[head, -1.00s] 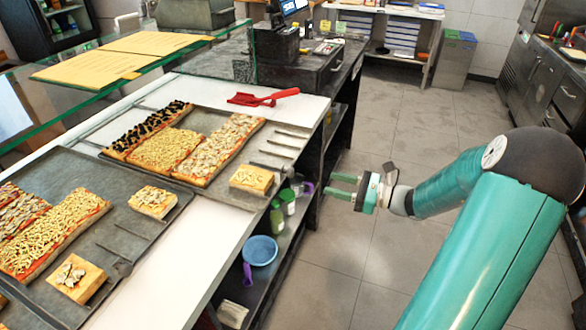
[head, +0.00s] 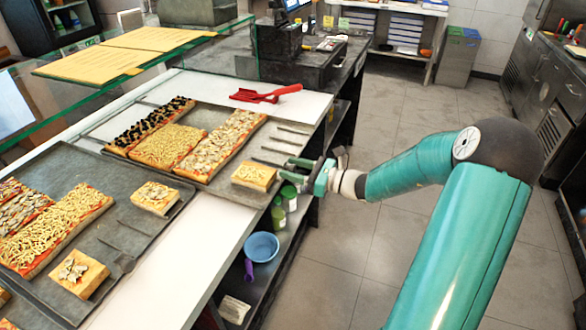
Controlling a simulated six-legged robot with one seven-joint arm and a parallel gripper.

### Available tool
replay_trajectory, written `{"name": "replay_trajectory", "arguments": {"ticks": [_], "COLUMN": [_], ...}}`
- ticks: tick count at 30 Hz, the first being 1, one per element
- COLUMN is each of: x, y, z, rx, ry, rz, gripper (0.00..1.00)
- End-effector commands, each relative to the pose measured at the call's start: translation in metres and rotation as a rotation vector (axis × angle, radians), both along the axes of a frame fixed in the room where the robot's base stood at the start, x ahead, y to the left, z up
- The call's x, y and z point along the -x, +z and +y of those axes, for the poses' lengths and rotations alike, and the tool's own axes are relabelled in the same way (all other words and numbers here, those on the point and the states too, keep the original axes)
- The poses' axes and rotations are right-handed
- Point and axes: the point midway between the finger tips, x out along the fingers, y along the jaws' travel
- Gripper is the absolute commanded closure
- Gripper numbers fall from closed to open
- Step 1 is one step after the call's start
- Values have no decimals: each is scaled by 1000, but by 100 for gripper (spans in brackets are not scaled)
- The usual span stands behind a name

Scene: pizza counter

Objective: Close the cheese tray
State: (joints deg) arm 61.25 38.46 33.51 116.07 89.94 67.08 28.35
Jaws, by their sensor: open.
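My gripper (head: 291,170) is open and empty, with its two green fingers pointing left. It is at the right edge of the counter, beside the far dark tray (head: 222,197). The fingertips overlap the tray's right side in the picture; I cannot tell whether they touch it. This tray holds pizza slabs, including a cheese-covered one (head: 170,146), and a small square piece (head: 254,175). A nearer dark tray (head: 150,234) also holds cheese-topped pizza. I cannot tell which, if either, is the cheese tray, and no open lid or drawer is clear.
A red scoop (head: 265,95) lies on the white counter (head: 208,240). Below are shelves with green-lidded jars (head: 289,198) and a blue bowl (head: 262,246). A glass guard runs along the back left. Grey floor (head: 350,245) to the right is free.

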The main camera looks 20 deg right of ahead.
Motion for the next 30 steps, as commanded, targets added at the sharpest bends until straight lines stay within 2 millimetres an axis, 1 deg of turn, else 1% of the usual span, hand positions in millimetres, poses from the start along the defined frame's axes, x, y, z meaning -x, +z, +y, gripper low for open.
{"name": "replay_trajectory", "arguments": {"ticks": [3, 9, 11, 12, 14, 15, 16, 17, 25, 28, 30], "x": [-3, -3, -3, -3, -3, -3, -3, -3, -6, -13, -19], "y": [0, 0, 0, 0, 0, 0, 0, 0, 0, 0, 0], "z": [3, 3, 3, 3, 3, 3, 3, 3, 6, 12, 19], "rx": [0, 0, 0, 0, 0, 0, 0, 0, 0, 0, -1], "ry": [0, -1, -1, -1, -1, -1, -1, -1, 0, 1, 3], "rz": [0, 0, 0, 0, 0, 0, 0, 0, 0, 0, 0], "gripper": [54, 54, 64, 72, 83, 91, 97, 100, 100, 100, 100]}}
